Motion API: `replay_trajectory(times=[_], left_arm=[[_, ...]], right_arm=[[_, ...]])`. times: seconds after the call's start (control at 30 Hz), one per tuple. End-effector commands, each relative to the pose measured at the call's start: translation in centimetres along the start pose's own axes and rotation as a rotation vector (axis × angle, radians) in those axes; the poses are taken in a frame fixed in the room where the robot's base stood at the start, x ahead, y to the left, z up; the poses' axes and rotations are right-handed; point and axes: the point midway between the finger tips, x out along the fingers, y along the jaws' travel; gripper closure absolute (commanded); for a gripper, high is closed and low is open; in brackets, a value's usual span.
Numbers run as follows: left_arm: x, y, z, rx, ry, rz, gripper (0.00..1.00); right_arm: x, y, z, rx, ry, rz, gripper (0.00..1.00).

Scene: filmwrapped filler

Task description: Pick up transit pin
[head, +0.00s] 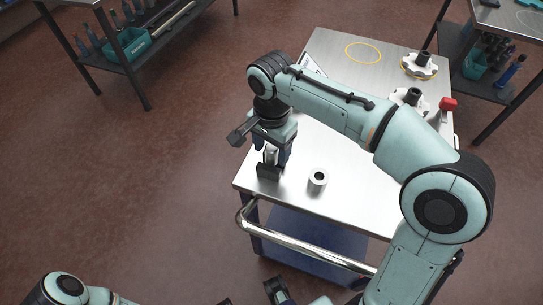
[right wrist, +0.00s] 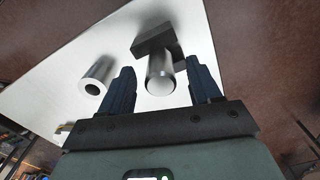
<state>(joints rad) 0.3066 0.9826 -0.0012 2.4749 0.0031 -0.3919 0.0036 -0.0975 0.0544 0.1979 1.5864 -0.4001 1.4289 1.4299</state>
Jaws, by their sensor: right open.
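A bright metal cylinder, which looks like the transit pin (right wrist: 160,77), shows in the right wrist view with its round end towards the camera. It is beside or set in a dark block (right wrist: 152,40); I cannot tell which. In the head view the pin (head: 270,153) is partly hidden by my right gripper (head: 272,148), and the block (head: 269,172) is at the table's left front corner. My right gripper is open, one finger on each side of the pin, with gaps visible in the wrist view. Dark parts, probably of my left gripper (head: 278,291), show at the bottom edge; their opening is unclear.
A hollow metal sleeve (head: 317,180) stands to the right of the pin. White knobbed parts (head: 419,66) and a red item (head: 447,104) are at the table's right side. A chrome handrail (head: 300,246) runs along the front. Side benches hold teal bins.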

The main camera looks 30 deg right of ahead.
Motion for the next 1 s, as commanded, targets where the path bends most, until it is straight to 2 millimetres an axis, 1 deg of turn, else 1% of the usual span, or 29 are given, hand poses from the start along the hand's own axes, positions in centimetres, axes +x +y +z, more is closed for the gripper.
replay_trajectory(times=[0.03, 0.13, 0.4, 0.47, 0.5, 0.6, 0.87, 1.0], left_arm=[[0.2, 0.0, -0.1, 0.001, 0.002, 0.001, 1.00], [0.3, 0.0, -0.2, 0.001, 0.005, 0.001, 1.00], [0.3, 0.0, -0.2, 0.001, 0.007, 0.002, 1.00], [0.3, 0.0, -0.2, 0.001, 0.007, 0.002, 1.00], [0.3, 0.0, -0.2, 0.001, 0.007, 0.002, 1.00], [0.3, 0.0, -0.2, 0.001, 0.007, 0.002, 1.00], [0.3, 0.0, -0.2, 0.001, 0.007, 0.001, 1.00], [0.1, 0.0, -0.2, 0.001, 0.006, 0.001, 1.00]], right_arm=[[0.9, 0.1, 0.0, 0.001, 0.000, 0.003, 0.37], [1.7, 0.0, 0.0, 0.001, 0.000, 0.002, 0.37], [1.9, 0.0, 0.0, 0.000, 0.000, 0.000, 0.37], [1.9, 0.0, 0.0, 0.000, 0.000, 0.000, 0.57], [1.9, 0.0, 0.0, 0.000, 0.000, 0.000, 0.70], [1.9, 0.0, 0.0, 0.000, 0.000, 0.000, 1.00], [1.8, 0.0, 0.0, 0.000, 0.000, -0.001, 1.00], [1.2, -0.1, 0.0, 0.000, 0.001, -0.002, 1.00]])
